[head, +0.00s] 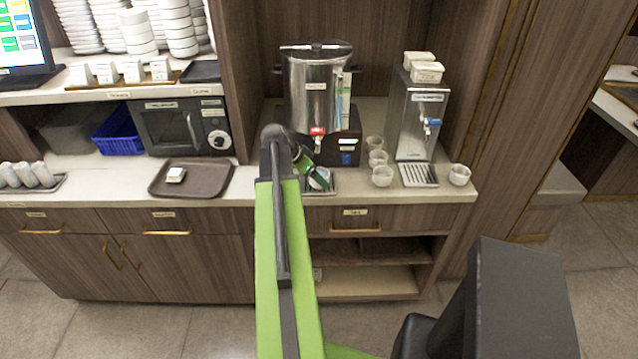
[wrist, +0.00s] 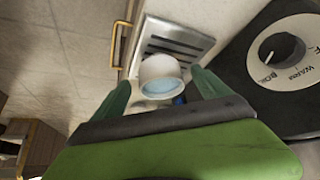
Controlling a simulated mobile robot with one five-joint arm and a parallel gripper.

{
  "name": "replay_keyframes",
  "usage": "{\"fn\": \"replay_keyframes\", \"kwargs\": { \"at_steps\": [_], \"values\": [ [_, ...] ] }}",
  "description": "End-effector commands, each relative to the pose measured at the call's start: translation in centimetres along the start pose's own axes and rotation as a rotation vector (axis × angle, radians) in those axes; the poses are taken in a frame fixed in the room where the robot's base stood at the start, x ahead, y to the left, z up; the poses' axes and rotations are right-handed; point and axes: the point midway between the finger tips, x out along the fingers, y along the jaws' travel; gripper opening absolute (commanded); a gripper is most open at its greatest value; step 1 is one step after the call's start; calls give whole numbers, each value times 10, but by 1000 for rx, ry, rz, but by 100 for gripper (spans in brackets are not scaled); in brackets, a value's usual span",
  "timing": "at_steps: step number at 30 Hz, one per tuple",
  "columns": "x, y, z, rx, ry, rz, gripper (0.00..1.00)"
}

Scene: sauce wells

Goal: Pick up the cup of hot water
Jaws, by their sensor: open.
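The cup of hot water (wrist: 160,72) is white, with pale bluish water inside. In the wrist view it stands at the near end of a slotted metal drip tray (wrist: 178,42). My gripper (wrist: 160,80) is open, with one green finger on each side of the cup and visible gaps between. I cannot tell how deep the cup sits between the fingers. In the head view my gripper (head: 318,178) is at the drip tray below the water boiler (head: 318,85), and my arm hides most of the cup.
The boiler's knob (wrist: 283,50) is right of the cup in the wrist view. Several empty clear cups (head: 382,176) stand right of the tray, by a second dispenser (head: 417,120). A brown tray (head: 210,188) lies left. The counter's front edge is close to my gripper.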

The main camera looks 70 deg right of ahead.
Motion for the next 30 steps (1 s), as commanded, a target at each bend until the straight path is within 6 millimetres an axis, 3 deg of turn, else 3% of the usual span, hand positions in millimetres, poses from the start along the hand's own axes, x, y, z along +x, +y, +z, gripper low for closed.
{"fn": "replay_keyframes", "kwargs": {
  "at_steps": [1,4,12,27,30],
  "values": [
    [17,-2,2,2,0,1,87],
    [35,-2,2,0,0,0,87],
    [36,-1,-2,-1,0,-1,85],
    [35,-2,-1,-2,0,-1,20],
    [35,-2,-1,-2,1,-2,11]
  ]
}}
